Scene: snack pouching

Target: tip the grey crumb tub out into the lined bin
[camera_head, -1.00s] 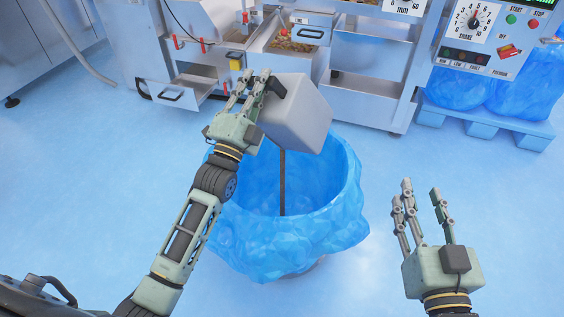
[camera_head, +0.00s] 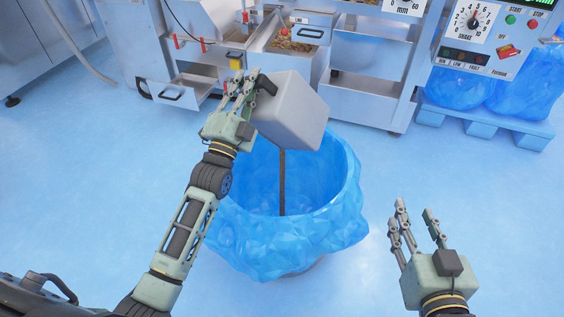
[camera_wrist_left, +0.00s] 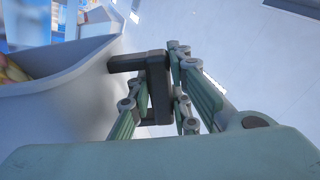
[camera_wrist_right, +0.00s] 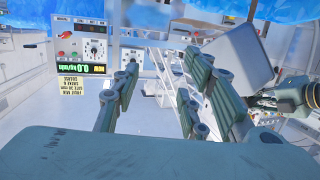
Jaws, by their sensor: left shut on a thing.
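The grey crumb tub (camera_head: 292,112) is held tilted above the back of the lined bin. My left gripper (camera_head: 246,82) is shut on its dark handle (camera_head: 267,86); the grip also shows in the left wrist view (camera_wrist_left: 158,82). In that view the tub (camera_wrist_left: 65,95) shows orange and yellow pieces (camera_wrist_left: 12,72) inside. The bin's blue liner (camera_head: 290,245) spreads over its rim. A thin brown vertical strip (camera_head: 282,185) shows below the tub; I cannot tell whether it is falling crumbs. My right gripper (camera_head: 416,216) is open and empty, right of the bin.
A steel machine with an open drawer (camera_head: 182,92) and a tray of food pieces (camera_head: 292,42) stands behind the bin. A control panel (camera_head: 485,35) is at the upper right. Blue bags (camera_head: 460,88) stand on a blue pallet (camera_head: 490,125). The floor around the bin is clear.

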